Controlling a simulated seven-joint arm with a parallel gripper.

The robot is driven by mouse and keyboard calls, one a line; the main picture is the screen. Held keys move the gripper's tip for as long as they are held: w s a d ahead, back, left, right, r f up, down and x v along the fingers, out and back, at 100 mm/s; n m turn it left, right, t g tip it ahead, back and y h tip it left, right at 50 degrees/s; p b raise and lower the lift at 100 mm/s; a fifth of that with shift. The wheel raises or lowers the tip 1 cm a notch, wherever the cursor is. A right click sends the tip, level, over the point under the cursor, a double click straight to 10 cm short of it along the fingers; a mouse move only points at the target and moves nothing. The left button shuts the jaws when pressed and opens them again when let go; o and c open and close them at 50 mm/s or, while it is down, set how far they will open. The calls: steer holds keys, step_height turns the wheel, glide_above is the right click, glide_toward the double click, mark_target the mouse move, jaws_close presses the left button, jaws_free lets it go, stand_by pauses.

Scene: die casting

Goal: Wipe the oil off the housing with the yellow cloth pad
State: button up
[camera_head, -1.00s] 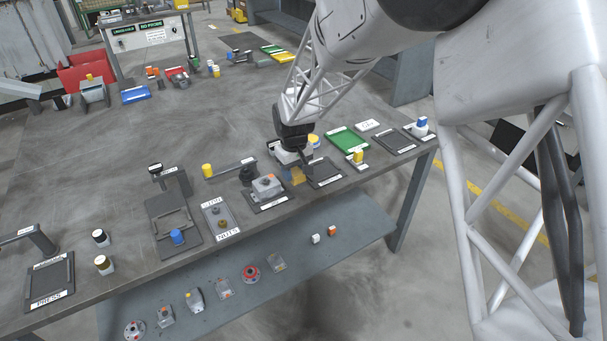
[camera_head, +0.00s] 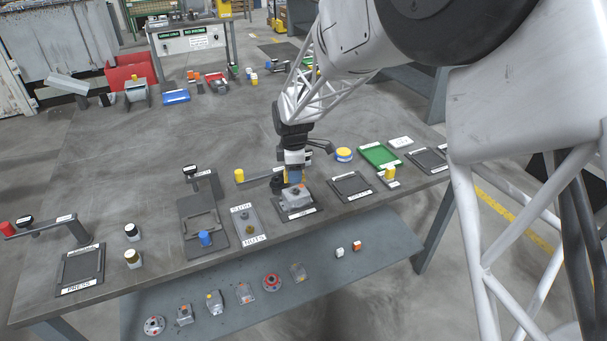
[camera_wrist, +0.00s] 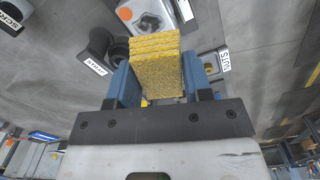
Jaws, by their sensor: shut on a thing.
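My gripper (camera_head: 294,176) is above the back of the housing (camera_head: 296,197), close to it. In the wrist view, the blue fingers of my gripper (camera_wrist: 157,85) are shut on the yellow cloth pad (camera_wrist: 155,62). The grey housing with an orange spot sits on a dark mat on the bench. It also shows partly in the wrist view (camera_wrist: 148,17), just beyond the pad. I cannot tell whether the pad touches the housing. In the head view the pad is mostly hidden by the fingers.
A dark object stands close behind the housing. The nuts tray (camera_head: 248,226) is left of it and an empty dark tray (camera_head: 352,187) right. A green tray (camera_head: 379,156) and a yellow-topped round tin (camera_head: 344,154) are farther right. The bench's middle is clear.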

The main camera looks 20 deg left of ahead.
steer(key=shift+s+a+r+n, duration=0.2)
steer(key=shift+a+n, duration=0.4)
steer(key=shift+n, duration=0.3)
steer(key=shift+s+a+r+n, duration=0.2)
steer(key=shift+a+n, duration=0.35)
steer(key=shift+n, duration=0.35)
